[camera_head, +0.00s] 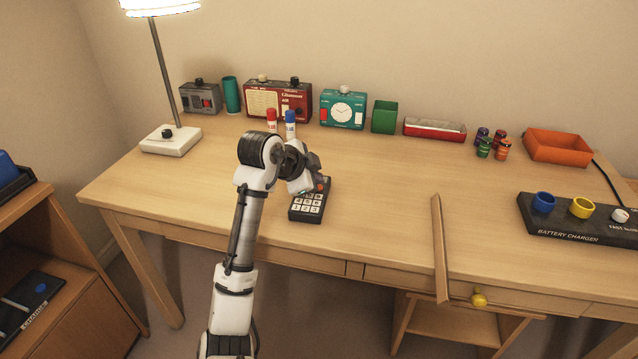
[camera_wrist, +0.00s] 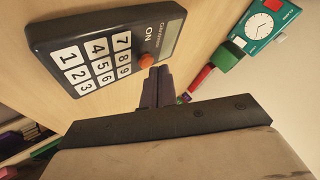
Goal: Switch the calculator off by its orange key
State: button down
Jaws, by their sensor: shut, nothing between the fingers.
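The dark calculator (camera_head: 306,211) lies on the desk, partly hidden by my arm in the head view. In the wrist view the calculator (camera_wrist: 72,22) shows white number keys, the word ON and a round orange key (camera_wrist: 147,61). Its greenish-grey display (camera_wrist: 172,38) is only partly in view, and I cannot read anything on it. My gripper (camera_wrist: 158,72) is shut and empty. Its fingertips appear right beside the orange key; I cannot tell whether they touch it. In the head view the wrist hides the fingertips.
A clock (camera_head: 343,110), a radio (camera_head: 277,100) and a green box (camera_head: 384,117) line the back. A wooden strip (camera_head: 439,245) and a battery charger (camera_head: 575,228) are at right. The desk between calculator and strip is clear.

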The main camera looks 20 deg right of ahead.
jog(key=shift+r, duration=0.2)
notch_tip(320, 180, up, 6)
jog(key=p, duration=0.5)
jog(key=c, duration=2.1)
grip_release()
jog(key=shift+c, duration=0.2)
